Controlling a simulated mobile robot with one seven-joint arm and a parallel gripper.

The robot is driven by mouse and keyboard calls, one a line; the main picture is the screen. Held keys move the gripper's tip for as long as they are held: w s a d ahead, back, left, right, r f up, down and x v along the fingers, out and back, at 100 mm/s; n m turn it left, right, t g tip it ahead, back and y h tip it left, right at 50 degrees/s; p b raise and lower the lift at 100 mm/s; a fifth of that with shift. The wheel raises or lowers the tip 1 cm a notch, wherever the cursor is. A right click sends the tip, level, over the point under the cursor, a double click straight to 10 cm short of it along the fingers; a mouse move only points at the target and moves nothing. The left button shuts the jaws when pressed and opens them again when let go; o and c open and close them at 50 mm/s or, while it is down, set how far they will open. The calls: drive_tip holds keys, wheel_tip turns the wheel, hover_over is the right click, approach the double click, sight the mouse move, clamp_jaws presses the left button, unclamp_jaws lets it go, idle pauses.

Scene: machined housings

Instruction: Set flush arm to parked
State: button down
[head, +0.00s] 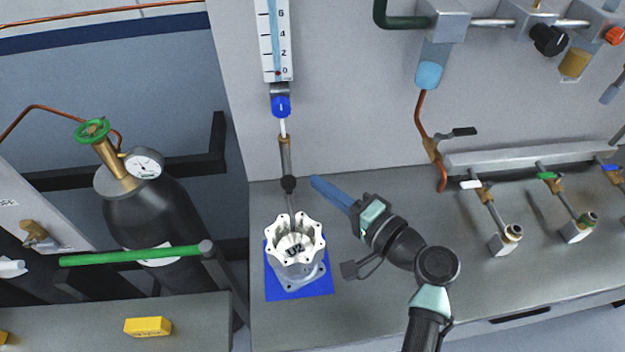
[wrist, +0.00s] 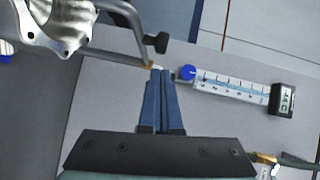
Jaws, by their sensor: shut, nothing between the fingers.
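In the wrist view a bent grey tube (wrist: 122,12) with a black knob (wrist: 158,42) passes beside the housing (wrist: 62,22). I cannot make out a parked mark. My gripper (head: 315,181) is shut and empty, its blue fingers just right of the knob in the head view. In the wrist view the fingertips (wrist: 161,72) point toward the brass fitting; contact is unclear.
The housing stands on a blue mat (head: 272,290). The flow gauge (head: 274,40) with a blue knob (head: 281,105) is on the wall behind. A gas cylinder (head: 150,220) and green bar (head: 130,256) are left.

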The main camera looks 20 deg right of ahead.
drive_tip(key=shift+w+a+f, duration=0.1)
drive_tip(key=shift+w+a, duration=0.1)
drive_tip(key=shift+a, duration=0.25)
drive_tip(key=shift+w+a+f, duration=0.1)
drive_tip(key=shift+w+a, duration=0.1)
drive_tip(key=shift+a, duration=0.25)
drive_tip(key=shift+a, duration=0.15)
